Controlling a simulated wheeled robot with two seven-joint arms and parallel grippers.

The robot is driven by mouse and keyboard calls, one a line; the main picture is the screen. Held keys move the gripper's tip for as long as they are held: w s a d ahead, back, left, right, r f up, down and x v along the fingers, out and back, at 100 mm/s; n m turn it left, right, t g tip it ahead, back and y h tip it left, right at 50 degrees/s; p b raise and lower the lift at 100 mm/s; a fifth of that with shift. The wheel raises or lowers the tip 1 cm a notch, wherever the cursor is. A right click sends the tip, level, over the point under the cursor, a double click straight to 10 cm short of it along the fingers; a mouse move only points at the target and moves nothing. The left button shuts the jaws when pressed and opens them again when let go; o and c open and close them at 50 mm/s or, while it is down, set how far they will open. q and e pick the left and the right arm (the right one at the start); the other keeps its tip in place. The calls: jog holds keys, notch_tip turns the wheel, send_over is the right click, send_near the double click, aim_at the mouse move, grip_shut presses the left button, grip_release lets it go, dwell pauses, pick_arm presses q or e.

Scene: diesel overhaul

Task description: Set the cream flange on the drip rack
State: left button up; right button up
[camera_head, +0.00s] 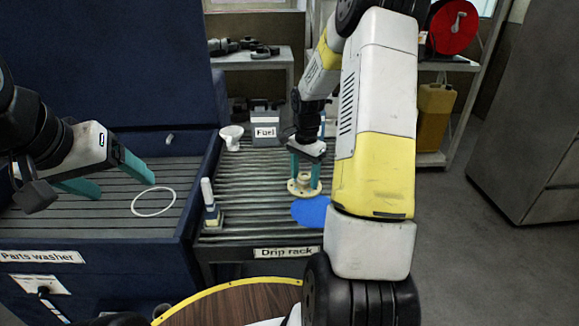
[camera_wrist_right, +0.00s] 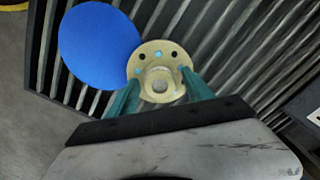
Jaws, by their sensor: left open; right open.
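The cream flange (camera_head: 304,188) rests flat on the ribbed drip rack (camera_head: 250,185), hub up, at the back edge of a blue disc (camera_head: 310,212). In the right wrist view the flange (camera_wrist_right: 160,62) shows its bolt holes and round hub, with the blue disc (camera_wrist_right: 98,45) beside it, partly touching or overlapped. My right gripper (camera_head: 305,170) is open above the flange, its teal fingers (camera_wrist_right: 160,95) on either side of the hub. Whether they touch it I cannot tell. My left gripper (camera_head: 125,178) is open and empty above the parts washer (camera_head: 100,212).
A white ring (camera_head: 153,202) lies in the parts washer. On the drip rack stand a white funnel-like cup (camera_head: 231,136), a grey Fuel box (camera_head: 265,131) and a small white-topped bottle-like item (camera_head: 210,205). A round wooden table (camera_head: 235,305) is in front.

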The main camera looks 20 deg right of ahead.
aim_at(305, 175)
notch_tip(305, 175, up, 12)
jog(key=f, duration=0.1)
jog(key=s+a+r+n+t, duration=0.3)
jog(key=s+a+r+n, duration=0.25)
jog(key=s+r, duration=0.4)
jog(key=s+a+r+n+t+y, duration=0.1)
jog(key=s+a+r+n, duration=0.1)
jog(key=s, duration=0.4)
jog(key=s+a+r+n+t+y, duration=0.1)
jog(key=s+a+n+t, duration=0.1)
jog(key=s+a+n, duration=0.3)
jog(key=s, duration=0.2)
jog(key=shift+s+a+r, duration=0.15)
jog(key=shift+s+r, duration=0.15)
jog(key=shift+r, duration=0.05)
